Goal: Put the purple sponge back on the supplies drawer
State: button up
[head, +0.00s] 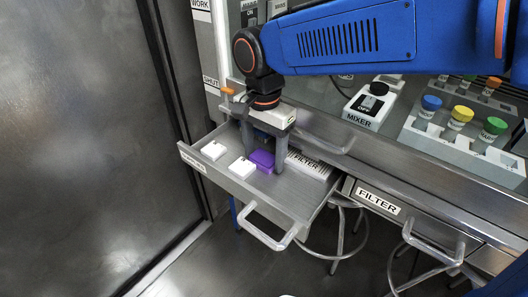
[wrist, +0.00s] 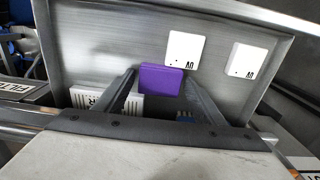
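The purple sponge (head: 262,160) is in the open drawer (head: 285,200), beside the white boxes and the filter. In the wrist view the sponge (wrist: 161,79) shows between and just beyond my fingertips. My gripper (head: 264,165) points down into the drawer, with one finger on each side of the sponge. I cannot tell whether the sponge rests fully on the drawer floor.
Two small white boxes (head: 242,167) sit at the drawer's left, and a white filter (head: 308,164) at its right. A closed drawer labelled FILTER (head: 378,201) is to the right. A mixer (head: 370,105) and a rack of coloured-cap vials (head: 450,130) stand on the bench. A stool (head: 345,230) is below.

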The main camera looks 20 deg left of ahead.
aim_at(264, 157)
jog(key=shift+r, duration=0.1)
notch_tip(264, 157, up, 12)
dwell(0.8)
jog(key=shift+s, duration=0.1)
